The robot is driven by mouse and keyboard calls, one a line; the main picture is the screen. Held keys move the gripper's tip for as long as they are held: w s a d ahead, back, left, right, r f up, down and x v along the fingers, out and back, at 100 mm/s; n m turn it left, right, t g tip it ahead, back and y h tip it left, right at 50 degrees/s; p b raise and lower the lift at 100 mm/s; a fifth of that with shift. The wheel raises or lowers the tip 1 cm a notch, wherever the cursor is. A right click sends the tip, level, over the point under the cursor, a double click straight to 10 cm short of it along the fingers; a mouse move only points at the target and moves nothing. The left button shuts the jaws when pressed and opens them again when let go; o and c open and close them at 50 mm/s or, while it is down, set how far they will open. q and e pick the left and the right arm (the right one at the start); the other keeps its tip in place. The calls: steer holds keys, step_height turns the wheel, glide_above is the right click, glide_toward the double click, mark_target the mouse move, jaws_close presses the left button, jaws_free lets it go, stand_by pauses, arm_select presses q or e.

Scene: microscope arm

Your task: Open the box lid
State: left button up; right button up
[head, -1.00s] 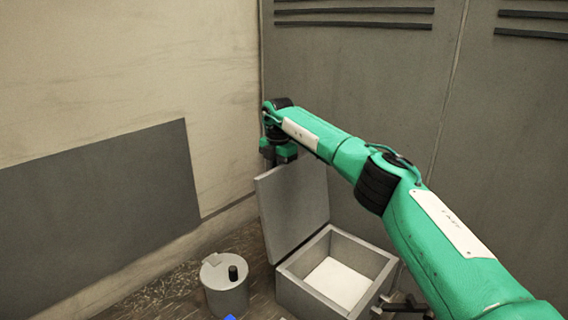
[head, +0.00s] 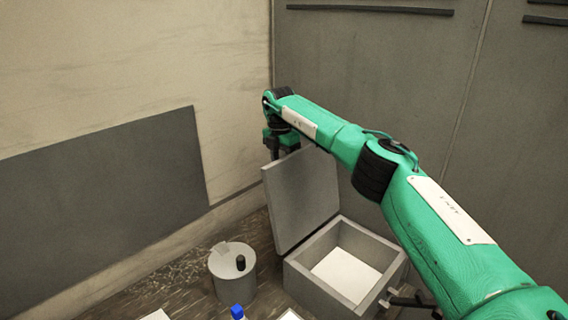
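The grey box (head: 318,290) stands on the wooden table, with a pale sheet-like floor (head: 346,273) showing inside. Its lid (head: 303,195) stands up on the box's left side, leaning a little outward. My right arm comes in from the lower right and passes above the box. My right gripper (head: 283,150) points down at the lid's top edge, partly behind the lid. Its fingertips are hidden, so I cannot tell whether they touch the lid or are open. My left gripper is out of view.
A grey round canister (head: 232,278) with a small black knob stands left of the box. A blue-capped item (head: 238,312) is at the bottom edge. Walls close in behind, with a dark panel (head: 100,215) on the left wall. Dark metal parts (head: 408,301) lie right of the box.

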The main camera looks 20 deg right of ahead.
steer(key=shift+s+d, duration=0.1)
steer(key=shift+r, duration=0.3)
step_height(320, 180, up, 13)
steer(key=w+p, duration=0.1)
steer(key=p, duration=0.2)
steer(key=shift+a, duration=0.25)
stand_by(0.6)
